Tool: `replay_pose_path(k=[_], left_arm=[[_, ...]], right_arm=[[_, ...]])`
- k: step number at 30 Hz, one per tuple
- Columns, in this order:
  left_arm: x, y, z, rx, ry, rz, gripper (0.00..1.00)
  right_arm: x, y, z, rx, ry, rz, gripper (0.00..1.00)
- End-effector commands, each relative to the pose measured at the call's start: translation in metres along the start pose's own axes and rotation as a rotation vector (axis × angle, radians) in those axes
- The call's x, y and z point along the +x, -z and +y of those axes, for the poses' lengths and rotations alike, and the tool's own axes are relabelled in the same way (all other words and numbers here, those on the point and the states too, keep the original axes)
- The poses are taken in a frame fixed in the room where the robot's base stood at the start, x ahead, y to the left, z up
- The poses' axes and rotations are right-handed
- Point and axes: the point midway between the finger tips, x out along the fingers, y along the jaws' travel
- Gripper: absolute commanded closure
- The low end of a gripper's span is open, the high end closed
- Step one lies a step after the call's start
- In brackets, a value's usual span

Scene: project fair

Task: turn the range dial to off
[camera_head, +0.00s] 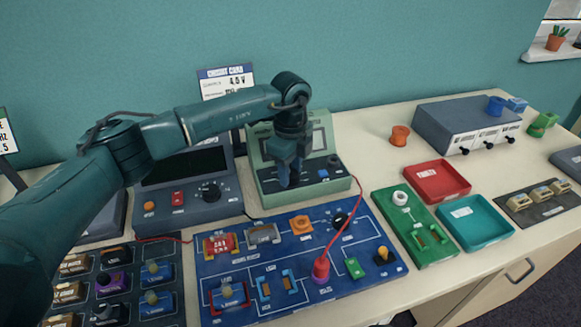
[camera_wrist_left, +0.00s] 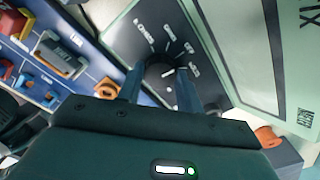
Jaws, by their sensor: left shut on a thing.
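The range dial (camera_wrist_left: 160,72) is a dark round knob on the dark front panel of the pale green meter (camera_head: 262,158). White labels sit in an arc around it; in the left wrist view they are tilted and partly unclear, so I cannot tell which one the dial points to. My left gripper (camera_head: 289,178) reaches down in front of the meter, with its fingers on either side of the dial, shut on it. In the head view the gripper hides the dial. My right gripper is not in view.
A grey instrument (camera_head: 178,205) stands left of the meter. The blue circuit board (camera_head: 225,258) lies in front, with a red lead (camera_head: 353,210) arching from the meter's panel to it. A green board (camera_head: 386,203), red tray (camera_head: 465,186) and teal tray (camera_head: 505,232) lie to the right.

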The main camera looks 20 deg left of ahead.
Motion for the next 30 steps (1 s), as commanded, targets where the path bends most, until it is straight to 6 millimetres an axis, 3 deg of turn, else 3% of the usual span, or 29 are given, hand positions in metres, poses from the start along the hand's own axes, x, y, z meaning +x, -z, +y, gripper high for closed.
replay_pose_path(k=[21, 22, 30], left_arm=[[-0.0009, -0.0009, -0.0005, -0.096, 0.002, -0.002, 0.87], [-0.0009, -0.0009, -0.0005, -0.096, 0.002, -0.002, 0.64], [-0.0005, -0.0006, -0.0003, -0.095, 0.001, -0.001, 0.42]], right_arm=[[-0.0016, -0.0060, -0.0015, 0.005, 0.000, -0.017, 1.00], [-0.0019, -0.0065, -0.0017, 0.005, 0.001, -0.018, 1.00], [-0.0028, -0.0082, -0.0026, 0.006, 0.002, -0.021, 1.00]])
